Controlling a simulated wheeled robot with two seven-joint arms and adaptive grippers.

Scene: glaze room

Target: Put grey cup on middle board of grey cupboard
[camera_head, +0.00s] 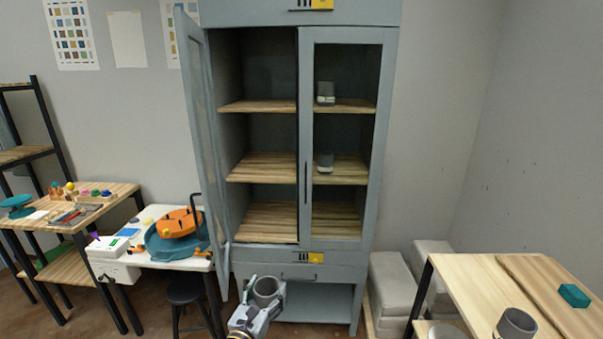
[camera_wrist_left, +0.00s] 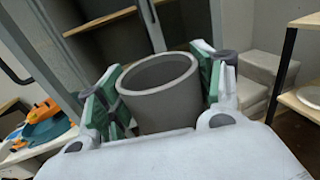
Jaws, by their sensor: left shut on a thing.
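The grey cup (camera_head: 267,287) is held upright in my left gripper (camera_head: 262,296), in front of the lower part of the cupboard. In the left wrist view the cup (camera_wrist_left: 160,92) sits between both finger pads of my gripper (camera_wrist_left: 158,98). The grey cupboard (camera_head: 385,150) has its left door (camera_head: 198,130) swung open and its right glass door shut. The middle board (camera_head: 262,168) is bare on the open left side. A grey cup (camera_head: 325,161) stands on that board behind the right door, and another (camera_head: 326,92) on the top board. My right gripper is not seen.
A table (camera_head: 540,290) at the lower right bears another grey cup (camera_head: 516,324) and a teal block (camera_head: 574,295). A white table (camera_head: 165,262) with an orange and teal device (camera_head: 178,232) and a black stool (camera_head: 186,290) stand left of the open door.

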